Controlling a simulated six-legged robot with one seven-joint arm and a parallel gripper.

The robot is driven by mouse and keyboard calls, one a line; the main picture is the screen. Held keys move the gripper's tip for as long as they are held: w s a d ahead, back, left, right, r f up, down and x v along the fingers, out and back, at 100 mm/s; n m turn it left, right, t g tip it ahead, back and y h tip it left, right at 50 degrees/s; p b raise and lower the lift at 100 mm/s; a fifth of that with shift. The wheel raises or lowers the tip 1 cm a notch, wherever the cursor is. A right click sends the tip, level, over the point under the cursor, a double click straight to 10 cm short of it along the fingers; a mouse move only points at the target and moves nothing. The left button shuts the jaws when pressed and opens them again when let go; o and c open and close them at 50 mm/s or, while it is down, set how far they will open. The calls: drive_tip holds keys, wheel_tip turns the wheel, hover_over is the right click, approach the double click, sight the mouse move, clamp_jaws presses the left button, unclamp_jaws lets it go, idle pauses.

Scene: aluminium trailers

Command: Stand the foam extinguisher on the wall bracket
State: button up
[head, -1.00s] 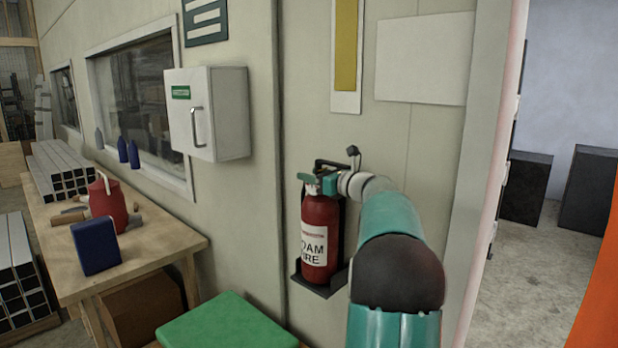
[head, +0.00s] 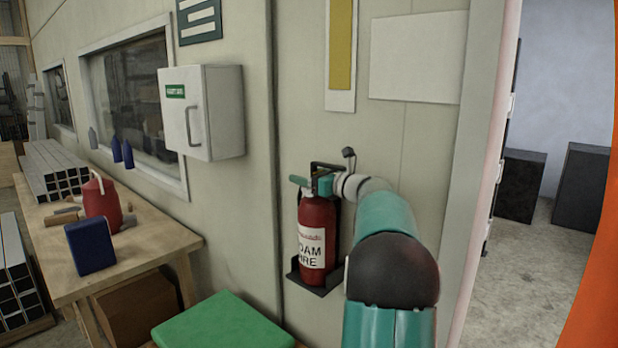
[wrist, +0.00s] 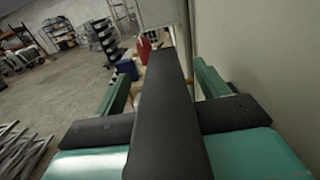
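The red foam extinguisher (head: 317,222) stands upright on the black wall bracket (head: 313,283), its base at the shelf and its back near the backplate. Its white label faces partly toward me. My gripper (head: 312,184) is at the extinguisher's head, reaching in from the right. In the wrist view, the green fingers (wrist: 163,88) stand apart on both sides of a black bar, which hides the space between them. I cannot tell whether they press on the extinguisher's neck.
A white cabinet (head: 203,112) hangs on the wall left of the bracket. A green-topped block (head: 222,322) is below left. A wooden workbench (head: 150,251) holds a red can (head: 102,203), a blue box (head: 90,246) and metal tubes. A doorway opens at right.

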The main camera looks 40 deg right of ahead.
drive_tip(key=shift+f, duration=0.2)
drive_tip(key=s+d, duration=0.1)
drive_tip(key=s, duration=1.2)
drive_tip(key=shift+s+r, duration=0.15)
drive_tip(key=shift+s, duration=0.2)
drive_tip(key=shift+d, duration=0.1)
drive_tip(key=w+a+f+n+g+y, duration=0.1)
drive_tip(key=a+f+n+g+y, duration=0.2)
drive_tip(key=a+n, duration=0.85)
drive_tip(key=w+a+f+n+g+y, duration=0.1)
drive_tip(key=a+f+n+g, duration=0.3)
drive_tip(key=a, duration=1.7)
drive_tip(key=s+a+f+n+g+h, duration=0.2)
drive_tip(key=s+a+f+n, duration=0.3)
drive_tip(key=s+a+n, duration=0.3)
drive_tip(key=s+a+f+n+g+h, duration=0.3)
drive_tip(key=s+a+f+n, duration=0.2)
drive_tip(key=s+n, duration=0.5)
drive_tip(key=shift+s+a+f+n+h, duration=0.15)
drive_tip(key=shift+a+f+n+h, duration=0.2)
drive_tip(key=shift+a+n, duration=0.75)
